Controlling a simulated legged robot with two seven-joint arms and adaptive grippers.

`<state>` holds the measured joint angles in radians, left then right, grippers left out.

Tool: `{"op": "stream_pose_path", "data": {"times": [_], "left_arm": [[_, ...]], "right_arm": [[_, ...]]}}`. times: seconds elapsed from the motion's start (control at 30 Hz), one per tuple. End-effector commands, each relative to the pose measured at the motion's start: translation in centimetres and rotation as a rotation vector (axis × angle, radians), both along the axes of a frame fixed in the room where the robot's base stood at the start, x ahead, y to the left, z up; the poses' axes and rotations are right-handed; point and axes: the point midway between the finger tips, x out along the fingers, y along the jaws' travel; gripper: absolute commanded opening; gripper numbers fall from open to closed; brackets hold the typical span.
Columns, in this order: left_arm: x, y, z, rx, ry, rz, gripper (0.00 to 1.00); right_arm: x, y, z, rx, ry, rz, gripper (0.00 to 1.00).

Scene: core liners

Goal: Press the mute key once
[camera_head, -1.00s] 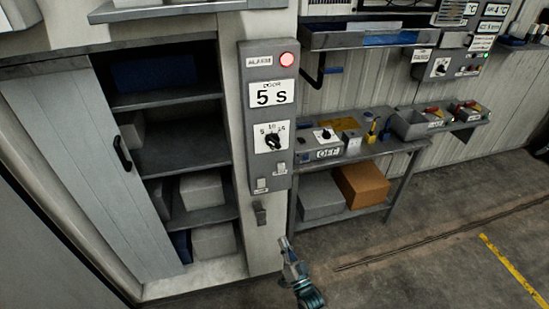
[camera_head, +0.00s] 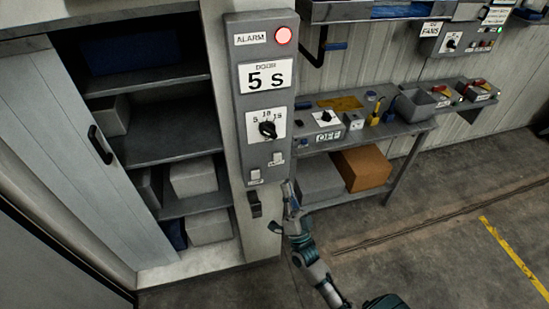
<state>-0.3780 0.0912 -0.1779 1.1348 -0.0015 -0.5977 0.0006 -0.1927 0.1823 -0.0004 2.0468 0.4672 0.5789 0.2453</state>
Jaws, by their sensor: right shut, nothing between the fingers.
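A grey alarm panel (camera_head: 244,101) hangs on the post, with a lit red alarm lamp (camera_head: 283,36) at its top. Below are a sign reading "DOOR 5 S" (camera_head: 265,75) and a black rotary knob (camera_head: 268,129). Two small pale keys, a left one (camera_head: 255,175) and a right one (camera_head: 277,159), sit near the panel's bottom. Their labels are too small to read, so I cannot tell which is mute. My right gripper (camera_head: 288,188) is shut and empty, pointing up just below and right of the right key, apparently apart from it. My left gripper is out of view.
A shelf cabinet (camera_head: 160,150) with a half-open sliding door (camera_head: 75,150) stands left. A dark handle (camera_head: 254,207) sits below the panel. Right of it, a bench (camera_head: 385,133) carries a switch box and tools. The floor at right is clear.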

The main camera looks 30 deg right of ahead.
Motion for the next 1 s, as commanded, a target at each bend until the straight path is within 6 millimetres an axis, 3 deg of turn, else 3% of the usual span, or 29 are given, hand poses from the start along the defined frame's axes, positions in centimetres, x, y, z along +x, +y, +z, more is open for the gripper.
{"op": "stream_pose_path", "data": {"times": [0.6,1.0], "left_arm": [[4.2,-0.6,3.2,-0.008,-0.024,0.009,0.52],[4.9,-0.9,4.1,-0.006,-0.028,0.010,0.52]], "right_arm": [[7.1,-1.3,0.0,-0.003,0.000,0.000,0.00],[8.4,-2.2,0.0,0.001,0.000,0.000,0.00]]}}
